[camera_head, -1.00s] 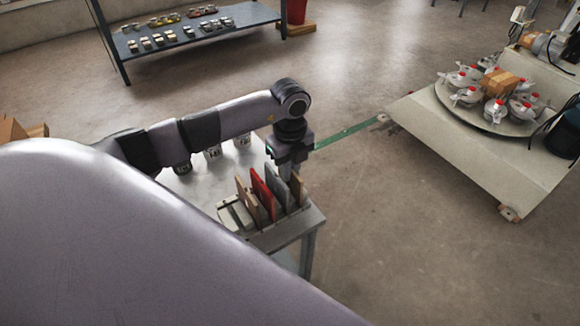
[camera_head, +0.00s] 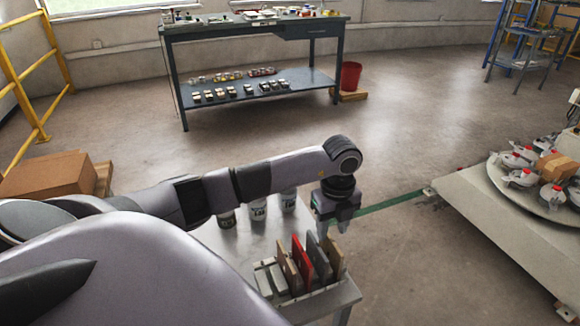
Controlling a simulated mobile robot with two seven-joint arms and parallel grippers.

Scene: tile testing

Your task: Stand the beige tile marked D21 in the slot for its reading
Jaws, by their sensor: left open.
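A pale slotted rack (camera_head: 266,284) stands on a small grey table (camera_head: 236,246) and holds upright tiles. From left to right they are a brown-beige tile (camera_head: 288,268), a red tile (camera_head: 302,262), a grey tile (camera_head: 320,260) and a beige tile (camera_head: 335,260). No marking on any tile is readable, so I cannot tell which is D21. My left gripper (camera_head: 334,229) is open, pointing down just above the rack's right end, near the tops of the grey and beige tiles. Whether its fingers touch a tile is unclear. My right gripper is out of view.
Labelled cups (camera_head: 258,209) stand on the table behind the rack, partly behind my left arm. A dark workbench (camera_head: 255,100) with small items is at the back. A cardboard box (camera_head: 48,177) is at left. A platform with a round tray (camera_head: 510,190) is at right.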

